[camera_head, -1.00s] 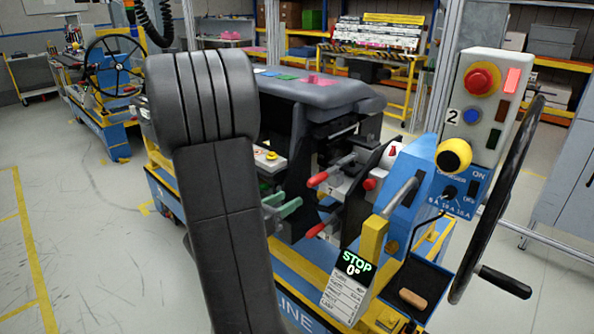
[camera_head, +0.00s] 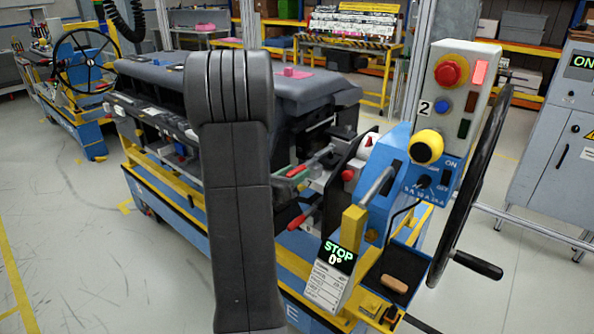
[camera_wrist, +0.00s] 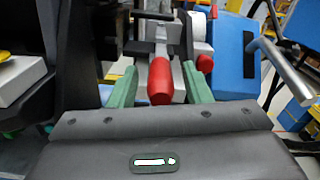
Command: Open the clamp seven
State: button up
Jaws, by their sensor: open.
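A toggle clamp with a red handle (camera_head: 298,171) and metal linkage sits on the near side of the dashboard fixture. No number shows on it, so I cannot tell whether it is clamp seven. In the wrist view its red grip (camera_wrist: 160,82) points toward me between the two green fingers of my gripper (camera_wrist: 158,74). The fingers are apart, one on each side, with a visible gap at the left; contact at the right is unclear. In the head view my gripper is largely hidden behind my arm; a green finger (camera_head: 304,184) shows beside the handle.
A second red handle (camera_head: 303,219) lies just below. To the right are a red knob (camera_head: 348,174), a blue housing with a metal lever (camera_head: 378,186), a control box (camera_head: 462,100) and a black handwheel (camera_head: 475,175). The floor at left (camera_head: 60,215) is clear.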

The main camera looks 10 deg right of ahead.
jog(key=shift+x, duration=0.8)
grip_shut()
jog(key=shift+a, duration=0.1)
